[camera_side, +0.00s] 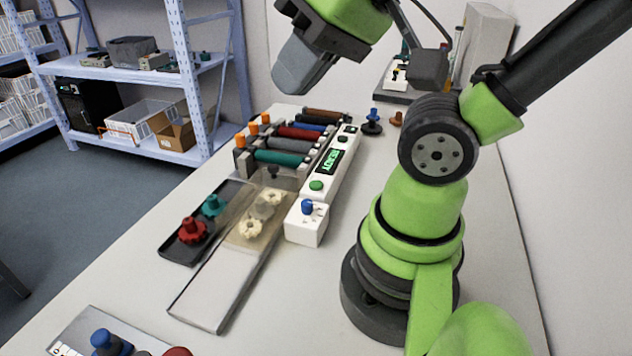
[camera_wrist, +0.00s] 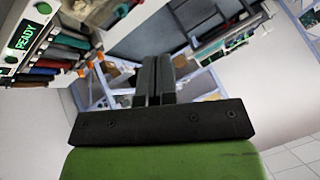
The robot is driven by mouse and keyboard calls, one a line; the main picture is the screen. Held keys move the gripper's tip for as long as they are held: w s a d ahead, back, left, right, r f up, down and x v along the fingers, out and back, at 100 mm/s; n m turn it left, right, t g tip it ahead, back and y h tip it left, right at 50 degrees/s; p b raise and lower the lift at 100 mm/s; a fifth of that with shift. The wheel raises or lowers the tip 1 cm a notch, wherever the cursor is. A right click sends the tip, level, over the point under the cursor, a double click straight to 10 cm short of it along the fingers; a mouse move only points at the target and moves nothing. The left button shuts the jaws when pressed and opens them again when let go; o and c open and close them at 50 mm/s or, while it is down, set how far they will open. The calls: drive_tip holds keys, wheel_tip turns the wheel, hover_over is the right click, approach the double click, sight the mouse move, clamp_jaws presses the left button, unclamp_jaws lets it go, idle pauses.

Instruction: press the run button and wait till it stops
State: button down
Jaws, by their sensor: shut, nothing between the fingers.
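The printer's long white control panel (camera_side: 331,163) stands along the right of a row of coloured rollers (camera_side: 290,144). Its lit display reads READY (camera_side: 330,161), also seen in the wrist view (camera_wrist: 24,32). A round green button (camera_side: 316,185) sits at the panel's near end; no label saying run is legible. The wrist view shows a green button (camera_wrist: 44,8) at its upper left edge. My gripper (camera_side: 290,86) is high above the table, beyond and above the rollers, clear of the panel. Its two fingers (camera_wrist: 153,64) are together with nothing between them.
A flat tray (camera_side: 215,290) extends toward the front left, beside a black tray with red and teal knobs (camera_side: 193,231). Blue shelves (camera_side: 190,80) stand behind. The table's front middle is clear.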

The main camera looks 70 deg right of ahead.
idle(0.3)
drive_tip(key=m+g+y, duration=0.7)
drive_tip(key=m+g, duration=0.1)
drive_tip(key=m, duration=1.4)
hover_over(313, 182)
wheel_tip(313, 182, down, 14)
drive_tip(key=shift+s, duration=0.1)
drive_tip(key=shift+f, duration=4.35)
